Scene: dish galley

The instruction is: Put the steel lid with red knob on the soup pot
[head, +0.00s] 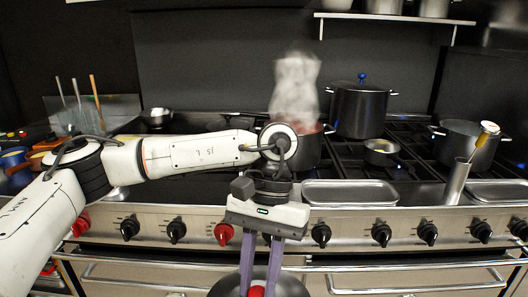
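The steel lid (296,288) is at the bottom edge of the head view, in front of the range, and is partly cut off. Its red knob (257,292) sits between the two purple fingers of my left gripper (257,288), which look closed on it. The fingertips are at the frame's edge. A steaming dark pot (313,152) with a reddish rim or contents stands on the stove behind my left wrist. It looks like the soup pot, carries no lid, and my wrist hides its left part. My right gripper is not in view.
A tall lidded pot (360,112) with a blue knob, a small pan (381,152) and an open pot (462,145) stand on the burners. A shallow tray (350,194) lies along the front. A steel holder (456,182) with a yellow-tipped utensil stands at right.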

